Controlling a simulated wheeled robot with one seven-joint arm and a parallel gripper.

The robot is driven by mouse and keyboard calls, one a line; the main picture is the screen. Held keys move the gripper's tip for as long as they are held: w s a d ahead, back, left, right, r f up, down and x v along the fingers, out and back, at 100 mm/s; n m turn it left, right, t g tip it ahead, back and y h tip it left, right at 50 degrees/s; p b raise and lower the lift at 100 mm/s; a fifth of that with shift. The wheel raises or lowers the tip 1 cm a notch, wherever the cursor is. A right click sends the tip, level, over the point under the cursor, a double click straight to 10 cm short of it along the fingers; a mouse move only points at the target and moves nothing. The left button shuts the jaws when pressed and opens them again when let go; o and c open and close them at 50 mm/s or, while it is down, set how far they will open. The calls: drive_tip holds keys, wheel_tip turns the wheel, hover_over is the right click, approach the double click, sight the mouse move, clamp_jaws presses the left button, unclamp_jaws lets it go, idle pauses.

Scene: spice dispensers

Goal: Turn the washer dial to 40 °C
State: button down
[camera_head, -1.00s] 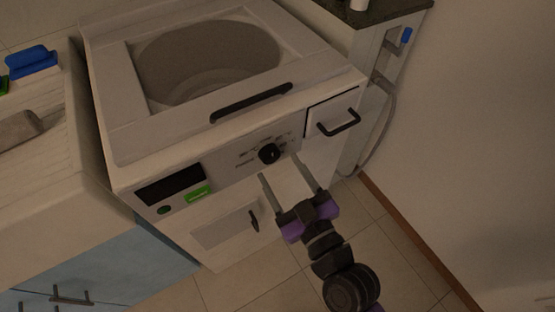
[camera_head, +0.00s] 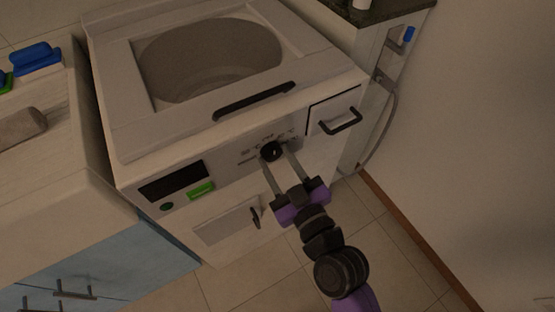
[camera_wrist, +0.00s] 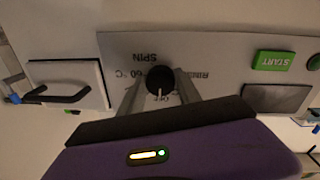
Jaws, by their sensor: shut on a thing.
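The washer (camera_head: 120,165) stands in the middle of the head view with its control panel facing me. The round black dial (camera_head: 271,151) is on that panel, and it also shows in the wrist view (camera_wrist: 160,78) with a white pointer line. In the wrist view the panel is upside down; SPIN, 60 °C and OFF labels are readable around the dial, others are blurred or hidden. My gripper (camera_head: 273,160) has one finger on each side of the dial and is shut on it. The pointer lies toward the OFF label in the wrist view.
A black drawer handle (camera_head: 340,122) sticks out right of the dial. The green START button (camera_head: 201,190) and dark display (camera_head: 172,182) are to the left. A lower door handle (camera_head: 255,218) is below. A counter with a blue item (camera_head: 36,57) stands left.

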drive_tip(key=shift+m, duration=0.3)
drive_tip(key=m+p, duration=0.1)
drive_tip(key=m, duration=0.3)
drive_tip(key=shift+r, duration=0.1)
drive_tip(key=shift+s+a+m+g+p, duration=0.1)
drive_tip(key=shift+m+g+p, duration=0.25)
drive_tip(key=shift+m, duration=2.05)
drive_tip(key=c, duration=0.8)
unclamp_jaws()
drive_tip(key=shift+c, duration=0.2)
